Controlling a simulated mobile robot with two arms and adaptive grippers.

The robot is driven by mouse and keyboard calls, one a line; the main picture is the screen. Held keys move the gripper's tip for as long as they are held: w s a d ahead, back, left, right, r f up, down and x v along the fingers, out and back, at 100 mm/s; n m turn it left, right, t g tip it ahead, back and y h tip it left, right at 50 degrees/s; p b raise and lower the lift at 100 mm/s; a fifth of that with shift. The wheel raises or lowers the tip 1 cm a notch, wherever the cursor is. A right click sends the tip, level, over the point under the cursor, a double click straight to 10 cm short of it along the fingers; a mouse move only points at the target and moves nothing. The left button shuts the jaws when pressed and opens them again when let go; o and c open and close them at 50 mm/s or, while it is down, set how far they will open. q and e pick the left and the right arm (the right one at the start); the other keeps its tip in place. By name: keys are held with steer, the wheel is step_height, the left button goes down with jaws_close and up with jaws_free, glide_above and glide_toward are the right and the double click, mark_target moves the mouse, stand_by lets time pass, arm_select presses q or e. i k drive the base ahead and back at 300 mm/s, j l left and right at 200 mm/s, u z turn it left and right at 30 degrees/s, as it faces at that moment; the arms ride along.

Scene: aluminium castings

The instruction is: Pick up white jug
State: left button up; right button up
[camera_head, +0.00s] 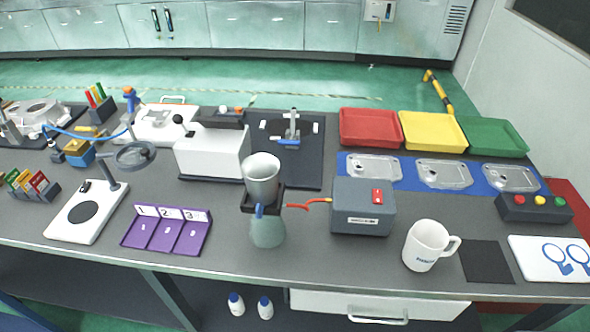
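A white jug (425,246) with a handle on its right side and small blue lettering stands upright near the front edge of the table, right of centre. It is open at the top and nothing touches it. A second white cup-shaped vessel (262,177) sits in a dark holder above a pale green-grey translucent vessel (268,232) near the table's centre front. Neither of my grippers shows in this view.
A grey box (362,207) with a red switch stands left of the jug. A dark square mat (487,262) and a white board with blue rings (552,259) lie to its right. Red (370,128), yellow (433,132) and green (494,138) trays stand behind.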

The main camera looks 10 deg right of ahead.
mark_target(417, 256)
steer(key=z, duration=1.45)
